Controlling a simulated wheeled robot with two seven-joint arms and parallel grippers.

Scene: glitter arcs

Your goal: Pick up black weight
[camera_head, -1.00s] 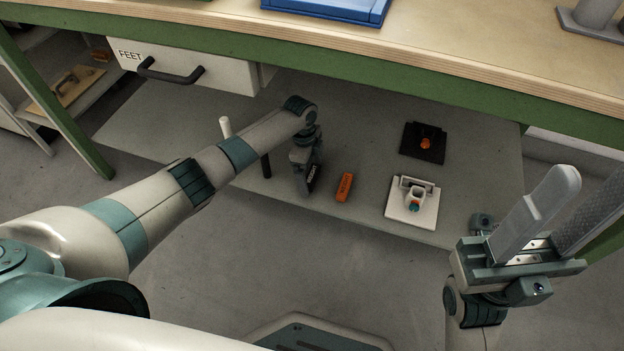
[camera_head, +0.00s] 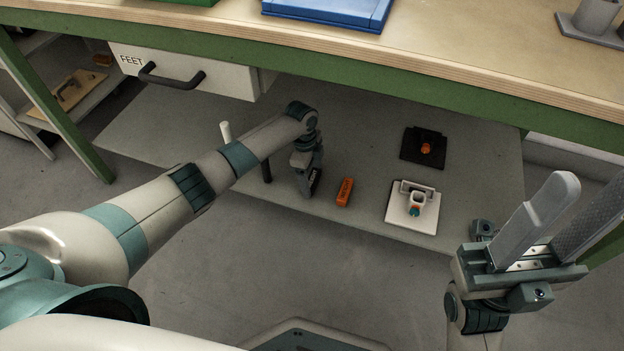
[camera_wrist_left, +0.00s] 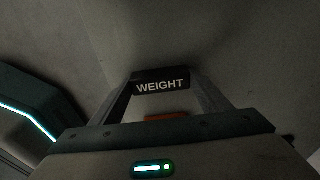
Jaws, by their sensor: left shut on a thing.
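The black weight (camera_head: 315,180) is a small dark block with white lettering, partly hidden by my left gripper in the head view. In the left wrist view the black weight (camera_wrist_left: 161,84) reads "WEIGHT" and sits between the fingertips. My left gripper (camera_head: 307,190) points down over the lower grey shelf and is shut on the black weight. I cannot tell whether the weight touches the shelf. My right gripper (camera_head: 556,220) is raised at the right, its two fingers apart with nothing between them.
An orange block (camera_head: 344,191) lies just right of the weight on the grey shelf (camera_head: 300,228). The wooden bench top (camera_head: 450,60) overhangs behind. The FEET drawer (camera_head: 225,75) is at upper left.

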